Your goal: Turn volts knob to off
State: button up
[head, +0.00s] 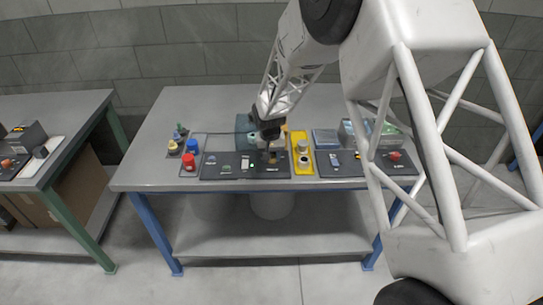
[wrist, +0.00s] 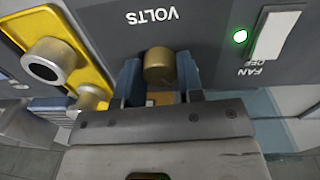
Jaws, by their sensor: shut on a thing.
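The volts knob (wrist: 160,66) is a short gold-brown cylinder on a dark panel (wrist: 215,20) in the wrist view. The upside-down label VOLTS is printed beside it. My gripper (wrist: 160,80) has one blue-grey finger on each side of the knob and is shut on it. The knob's pointer and any off mark cannot be made out. In the head view my gripper (head: 270,140) is over the dark panel near the middle of the table, and its knob is small there.
A white fan switch (wrist: 277,35) with a lit green lamp (wrist: 240,36) is on the same panel. Red and blue knobs (head: 190,155) are at the table's left. Another dark panel (head: 335,168) is to the right.

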jog(key=n, duration=0.4)
jog(key=shift+n, duration=0.4)
jog(key=o, duration=0.9)
jog(key=shift+r, duration=0.15)
jog(key=shift+s+a+r, duration=0.1)
jog(key=shift+a+r, duration=0.05)
jog(key=shift+r, duration=3.65)
